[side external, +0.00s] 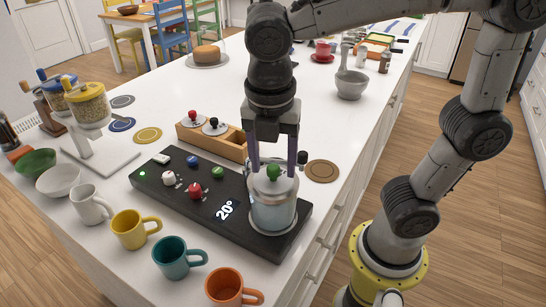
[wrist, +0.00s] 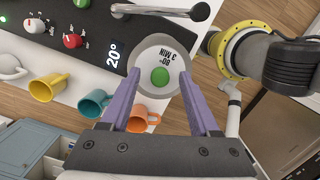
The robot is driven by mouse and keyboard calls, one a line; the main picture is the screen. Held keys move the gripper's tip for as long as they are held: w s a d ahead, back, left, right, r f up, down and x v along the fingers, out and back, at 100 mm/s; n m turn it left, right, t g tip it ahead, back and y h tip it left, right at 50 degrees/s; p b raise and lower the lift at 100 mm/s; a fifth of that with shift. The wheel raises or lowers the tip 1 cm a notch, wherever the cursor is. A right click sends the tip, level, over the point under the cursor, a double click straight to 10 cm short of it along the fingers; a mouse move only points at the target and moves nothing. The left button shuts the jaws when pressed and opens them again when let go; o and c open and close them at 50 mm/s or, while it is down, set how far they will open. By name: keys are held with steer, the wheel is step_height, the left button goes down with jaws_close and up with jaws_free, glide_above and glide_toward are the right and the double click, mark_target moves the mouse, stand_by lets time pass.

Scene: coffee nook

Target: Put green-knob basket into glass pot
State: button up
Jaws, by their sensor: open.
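The glass pot (side external: 272,216) stands on the right end of the black panel. The green-knob basket (side external: 274,172) is at the pot's mouth, its round top level and its knob up; how deep it sits cannot be told. In the wrist view its pale disc (wrist: 146,56), marked "3 MIN", surrounds the green knob (wrist: 160,77). My gripper (side external: 273,175) points down over the pot. Its purple fingers are open, one on each side of the knob, with gaps showing in the wrist view (wrist: 158,75).
A wooden box (side external: 232,148) behind the panel holds a red-knob and a black-knob basket; its right part looks empty. Yellow (side external: 130,232), teal (side external: 172,259) and orange (side external: 226,288) mugs line the front. A cork coaster (side external: 322,171) lies right. The counter's right edge is close.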

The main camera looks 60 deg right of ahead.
step_height(320, 180, up, 14)
steer(key=a, duration=0.1)
steer(key=shift+s+a, duration=0.3)
steer(key=shift+f, duration=0.1)
steer(key=s+d+f+m+t, duration=0.1)
steer(key=s+d+f+m, duration=0.15)
steer(key=d+m, duration=0.2)
steer(key=s+d+f+m+t, duration=0.1)
steer(key=s+d+f+m, duration=0.15)
steer(key=d, duration=0.35)
step_height(320, 180, down, 10)
steer(key=s+d+m+t+y, duration=0.1)
steer(key=m+t, duration=0.2)
steer(key=m, duration=1.1)
steer(key=shift+m, duration=0.4)
